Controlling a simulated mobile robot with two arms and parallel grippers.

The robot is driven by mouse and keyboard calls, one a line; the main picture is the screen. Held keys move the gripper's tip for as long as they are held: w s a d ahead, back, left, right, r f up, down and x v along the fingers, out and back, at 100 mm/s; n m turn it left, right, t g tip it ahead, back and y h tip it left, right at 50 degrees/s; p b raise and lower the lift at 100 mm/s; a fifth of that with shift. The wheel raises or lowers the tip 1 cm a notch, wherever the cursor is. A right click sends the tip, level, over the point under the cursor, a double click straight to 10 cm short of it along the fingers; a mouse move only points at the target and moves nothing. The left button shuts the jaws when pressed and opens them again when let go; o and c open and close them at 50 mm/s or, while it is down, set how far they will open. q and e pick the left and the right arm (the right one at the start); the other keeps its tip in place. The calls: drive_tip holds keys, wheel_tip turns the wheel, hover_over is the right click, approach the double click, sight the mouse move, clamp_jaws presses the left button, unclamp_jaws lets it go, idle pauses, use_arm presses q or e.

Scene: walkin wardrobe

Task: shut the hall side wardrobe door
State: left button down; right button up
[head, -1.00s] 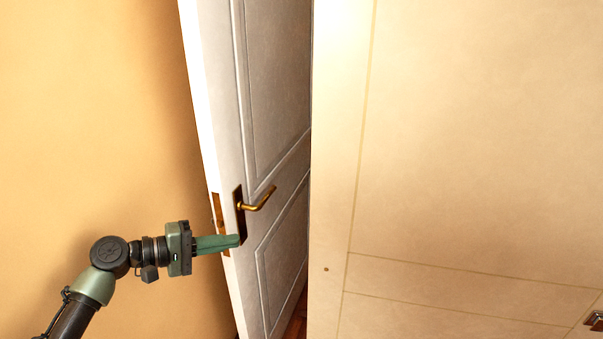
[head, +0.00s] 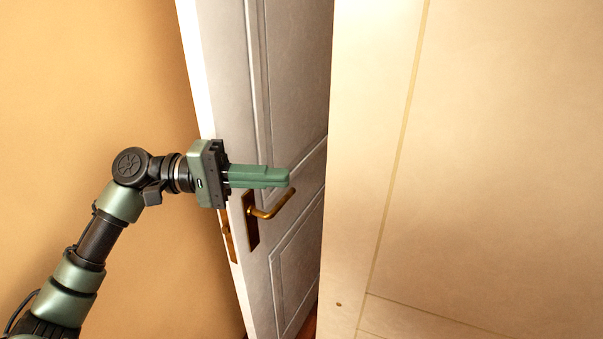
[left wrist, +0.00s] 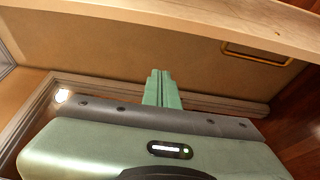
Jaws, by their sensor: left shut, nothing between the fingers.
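A white panelled door (head: 299,100) stands ajar in the head view, its latch edge towards me. It has a brass lever handle (head: 272,206) and a brass latch plate (head: 229,235) on the edge. I take it as the hall side wardrobe door. My left gripper (head: 286,178) is shut and empty, its green fingers pointing right across the door face just above the handle. I cannot tell whether they touch the door. The shut fingers also show in the left wrist view (left wrist: 162,90). My right gripper is in neither view.
A large cream panel (head: 480,170) with thin grooves fills the right side, close to the door. A plain tan wall (head: 80,80) is on the left. In the left wrist view a brass bar (left wrist: 255,55) shows near a pale edge (left wrist: 190,22).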

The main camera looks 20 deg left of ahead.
use_arm(q)
drive_tip(key=s+d+p, duration=0.1)
drive_tip(key=d+p, duration=0.4)
drive_tip(key=d, duration=0.3)
drive_tip(key=shift+s+d+p, duration=0.2)
drive_tip(key=shift+d+p, duration=0.1)
drive_tip(key=shift+d, duration=0.1)
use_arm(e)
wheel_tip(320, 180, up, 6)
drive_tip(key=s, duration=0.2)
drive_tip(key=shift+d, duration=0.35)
use_arm(q)
drive_tip(key=shift+r, duration=0.1)
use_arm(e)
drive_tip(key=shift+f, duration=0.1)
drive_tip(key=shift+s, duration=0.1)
